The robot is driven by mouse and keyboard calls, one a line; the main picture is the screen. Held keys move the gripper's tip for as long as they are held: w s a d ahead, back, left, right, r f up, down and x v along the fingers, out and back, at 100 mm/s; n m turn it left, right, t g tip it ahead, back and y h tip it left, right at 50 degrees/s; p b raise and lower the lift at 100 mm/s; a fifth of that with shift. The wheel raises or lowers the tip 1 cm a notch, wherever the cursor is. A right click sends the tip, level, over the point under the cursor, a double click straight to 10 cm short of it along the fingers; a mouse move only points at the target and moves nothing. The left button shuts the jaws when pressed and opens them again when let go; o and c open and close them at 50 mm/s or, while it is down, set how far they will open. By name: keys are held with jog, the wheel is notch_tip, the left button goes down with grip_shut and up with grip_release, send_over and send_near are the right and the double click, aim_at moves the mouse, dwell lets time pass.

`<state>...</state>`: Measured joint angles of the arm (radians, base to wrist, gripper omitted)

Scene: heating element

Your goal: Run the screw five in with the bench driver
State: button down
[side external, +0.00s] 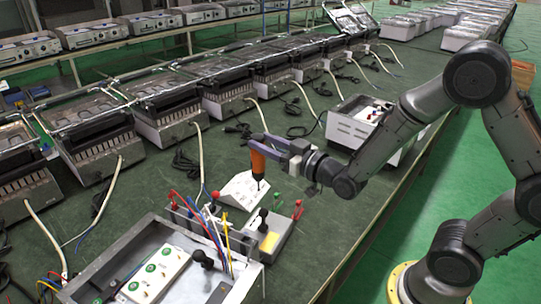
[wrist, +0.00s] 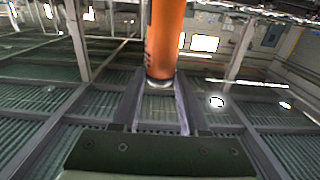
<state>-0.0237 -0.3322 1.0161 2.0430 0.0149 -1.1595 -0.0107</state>
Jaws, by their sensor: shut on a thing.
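My gripper (side external: 268,145) is shut on the orange bench driver (side external: 258,161), which hangs upright with its dark tip pointing down. In the wrist view the orange driver (wrist: 165,40) stands between the two fingers of my gripper (wrist: 159,88). In the side view the tip is in front of the right part of a white sloped block (side external: 238,192) with dark marks. Whether it touches anything cannot be told. An open metal housing (side external: 85,284) with a white socket strip (side external: 158,276) is at the front left. Screw five cannot be made out.
Coloured wires (side external: 212,228) rise from the housing. A row of heaters (side external: 163,104) with loose cables lines the back. A white unit (side external: 352,122) stands behind my forearm.

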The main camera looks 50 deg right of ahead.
jog(key=w+a+n+y, duration=0.15)
jog(key=w+a, duration=0.35)
jog(key=a, duration=0.5)
jog(key=w+a+n+y, duration=0.15)
jog(key=w+a, duration=0.25)
jog(key=a, duration=0.5)
jog(key=w+a+y, duration=0.2)
jog(key=w+a, duration=0.3)
jog(key=a, duration=0.5)
jog(key=s+a+n+g+y, duration=0.1)
jog(key=a+y, duration=0.1)
jog(key=a, duration=0.9)
jog(key=shift+h, duration=0.3)
jog(key=f, duration=0.5)
jog(key=shift+s+d, duration=0.1)
jog(key=shift+d, duration=0.2)
jog(key=shift+f, duration=0.2)
